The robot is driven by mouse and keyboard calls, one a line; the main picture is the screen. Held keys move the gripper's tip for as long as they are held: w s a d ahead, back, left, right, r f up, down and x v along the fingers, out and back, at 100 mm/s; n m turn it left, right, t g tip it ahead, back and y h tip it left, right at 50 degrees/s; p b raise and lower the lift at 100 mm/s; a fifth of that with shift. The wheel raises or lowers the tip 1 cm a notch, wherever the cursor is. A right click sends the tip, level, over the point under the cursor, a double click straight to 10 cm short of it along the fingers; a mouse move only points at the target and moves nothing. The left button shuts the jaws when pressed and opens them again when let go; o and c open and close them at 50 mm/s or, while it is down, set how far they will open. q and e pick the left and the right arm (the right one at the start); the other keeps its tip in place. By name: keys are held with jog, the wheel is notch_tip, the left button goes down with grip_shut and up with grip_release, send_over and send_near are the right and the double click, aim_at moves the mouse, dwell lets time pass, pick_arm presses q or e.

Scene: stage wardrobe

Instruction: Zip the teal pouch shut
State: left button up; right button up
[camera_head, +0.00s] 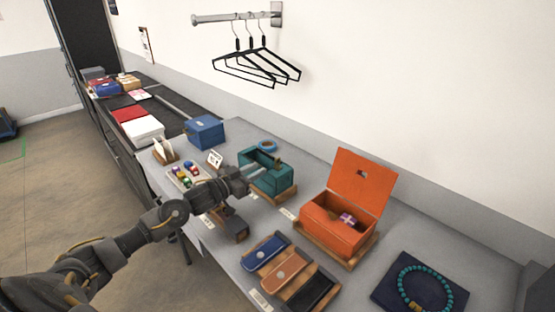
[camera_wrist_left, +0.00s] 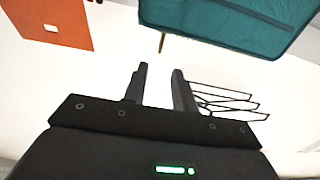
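The teal pouch (camera_head: 272,185) is box-shaped and sits on a wooden stand on the grey table. Its top looks partly open, with a darker inside showing. My left gripper (camera_head: 247,178) is at the pouch's left side in the head view, overlapping it. In the left wrist view the pouch (camera_wrist_left: 225,22) is at the upper right, and a small thin brown piece (camera_wrist_left: 162,42), perhaps the zip pull, sticks out from its edge. The two fingers of the left gripper (camera_wrist_left: 159,80) stand apart with nothing between them, just short of that piece. My right gripper is not seen.
An open orange box (camera_head: 340,222) stands right of the pouch. Flat cases (camera_head: 283,272) lie in front, and a bead necklace on a dark pad (camera_head: 420,288) is at right. A blue box (camera_head: 205,132) is behind. Black hangers (camera_head: 258,66) hang above on a rail.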

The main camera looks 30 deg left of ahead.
aim_at(275, 160)
pick_arm(q)
jog(key=p+x, duration=0.2)
jog(key=x, duration=0.7)
jog(key=shift+r, duration=0.1)
jog(key=shift+w+d, duration=0.3)
jog(key=shift+w, duration=0.25)
jog(key=shift+c, duration=0.2)
grip_shut()
